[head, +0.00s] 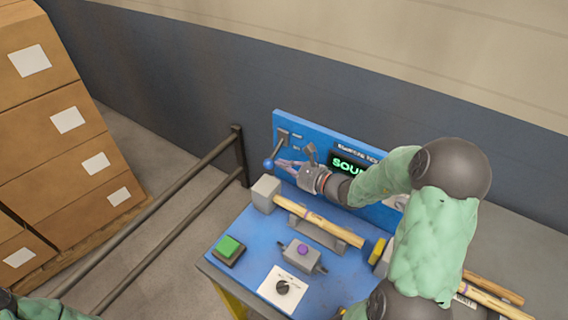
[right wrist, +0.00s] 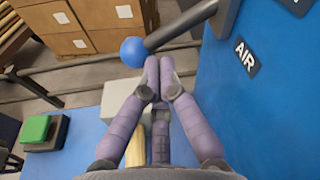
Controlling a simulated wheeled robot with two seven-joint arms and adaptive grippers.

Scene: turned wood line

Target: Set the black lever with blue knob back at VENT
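The black lever (right wrist: 182,27) with its blue knob (right wrist: 134,51) sticks out from the blue upright panel (right wrist: 225,110). In the head view the knob (head: 268,163) hangs low at the panel's left end, below the lever's mount (head: 283,136). Small labels beside the mount are too small to read there; the right wrist view shows an AIR label (right wrist: 245,57). My right gripper (head: 284,164) is beside the knob; in the right wrist view its purple fingertips (right wrist: 159,64) are together, just below the lever and right of the knob, with nothing seen between them. My left gripper is out of view.
A wooden turned piece (head: 318,221) lies across the blue bench between a grey block (head: 265,193) and a yellow-ended part. A railing (head: 190,215) and boxes (head: 60,130) stand left.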

